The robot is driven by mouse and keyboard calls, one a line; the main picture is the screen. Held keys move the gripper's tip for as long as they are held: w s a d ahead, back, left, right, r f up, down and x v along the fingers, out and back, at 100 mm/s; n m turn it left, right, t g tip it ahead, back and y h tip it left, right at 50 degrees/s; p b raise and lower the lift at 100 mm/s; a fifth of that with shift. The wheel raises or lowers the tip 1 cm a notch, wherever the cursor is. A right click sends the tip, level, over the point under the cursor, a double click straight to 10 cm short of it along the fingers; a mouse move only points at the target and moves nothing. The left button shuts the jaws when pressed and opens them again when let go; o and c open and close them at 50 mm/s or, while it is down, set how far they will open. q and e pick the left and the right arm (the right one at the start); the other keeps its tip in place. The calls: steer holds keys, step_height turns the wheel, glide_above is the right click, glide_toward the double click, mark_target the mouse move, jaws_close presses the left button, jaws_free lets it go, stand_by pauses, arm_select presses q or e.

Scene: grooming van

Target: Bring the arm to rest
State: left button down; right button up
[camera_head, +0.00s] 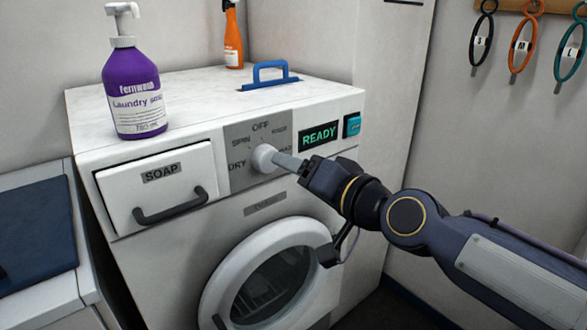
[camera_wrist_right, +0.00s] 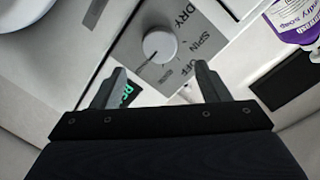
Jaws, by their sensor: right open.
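My right gripper (camera_head: 288,162) comes in from the right at the washer's control panel. Its two fingers stand apart with nothing between them, as the right wrist view (camera_wrist_right: 160,80) shows. The white round dial knob (camera_head: 263,158) sits on the grey panel, just ahead of the fingertips in the head view. In the right wrist view the knob (camera_wrist_right: 159,45) lies beyond the fingertips, midway between them. The panel around it carries words such as DRY, SPIN and OFF. I cannot tell whether a finger touches the knob. My left gripper is not in view.
The washer (camera_head: 180,85) carries a purple laundry soap bottle (camera_head: 135,95) and a blue handle (camera_head: 270,73) on top. A closed soap drawer (camera_head: 120,190), a READY display (camera_head: 319,137), a teal switch (camera_head: 353,125) and a round door (camera_head: 272,285) are on its front.

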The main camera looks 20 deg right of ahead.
stand_by(0.3)
steer(key=s+d+f+n+g+h+p, duration=0.1)
steer(key=s+d+f+n+g+h, duration=0.15)
steer(key=s+f+g, duration=1.35)
steer(key=s+r+t+p, duration=0.2)
steer(key=r+p, duration=0.4)
steer(key=p, duration=0.3)
steer(key=s+r+n+t+p, duration=0.1)
steer(key=r+t+p, duration=0.3)
steer(key=p, duration=0.6)
step_height(320, 180, up, 2)
steer(key=shift+s+d+r+y, duration=0.15)
steer(key=shift+s+d+y, duration=0.2)
steer(key=shift+s, duration=0.4)
